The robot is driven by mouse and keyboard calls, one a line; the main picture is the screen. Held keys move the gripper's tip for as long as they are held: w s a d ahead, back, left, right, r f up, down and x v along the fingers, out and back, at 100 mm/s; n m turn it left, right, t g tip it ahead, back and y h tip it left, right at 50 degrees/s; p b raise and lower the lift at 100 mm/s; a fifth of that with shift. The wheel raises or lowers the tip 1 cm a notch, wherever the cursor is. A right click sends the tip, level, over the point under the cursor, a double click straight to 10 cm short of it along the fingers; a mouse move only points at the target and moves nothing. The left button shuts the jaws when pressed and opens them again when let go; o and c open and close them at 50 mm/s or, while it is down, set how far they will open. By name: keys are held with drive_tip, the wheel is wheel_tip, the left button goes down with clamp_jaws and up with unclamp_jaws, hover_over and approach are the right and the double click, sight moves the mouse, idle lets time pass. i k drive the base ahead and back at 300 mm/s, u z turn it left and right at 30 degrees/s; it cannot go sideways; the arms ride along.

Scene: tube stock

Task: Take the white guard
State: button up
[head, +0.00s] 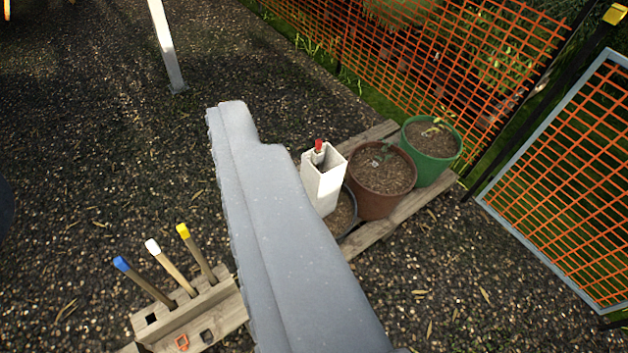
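The white guard (321,183) is an upright, square, open-topped tube. It stands over a dark pot (346,214) on a wooden pallet, right of centre. A red-tipped stake (319,147) shows inside its open top. My gripper (233,108) is the long grey shape reaching up from the bottom edge, seen from behind. Its far end lies to the left of the guard in the picture, and its right edge passes close to the guard's left side. Whether they touch cannot be told. The fingers cannot be made out separately, and nothing held shows.
A brown pot (381,184) and a green pot (432,153) stand right of the guard on the pallet (398,217). A wooden block (196,313) holds blue, white and yellow-tipped stakes at lower left. Orange mesh fencing (430,50) bounds the right. Gravel at upper left is mostly clear.

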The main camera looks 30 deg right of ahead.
sight(323, 186)
drive_tip(key=u, duration=0.1)
drive_tip(key=k, duration=0.5)
drive_tip(key=z, duration=0.6)
drive_tip(key=i, duration=1.85)
drive_tip(key=z, duration=0.15)
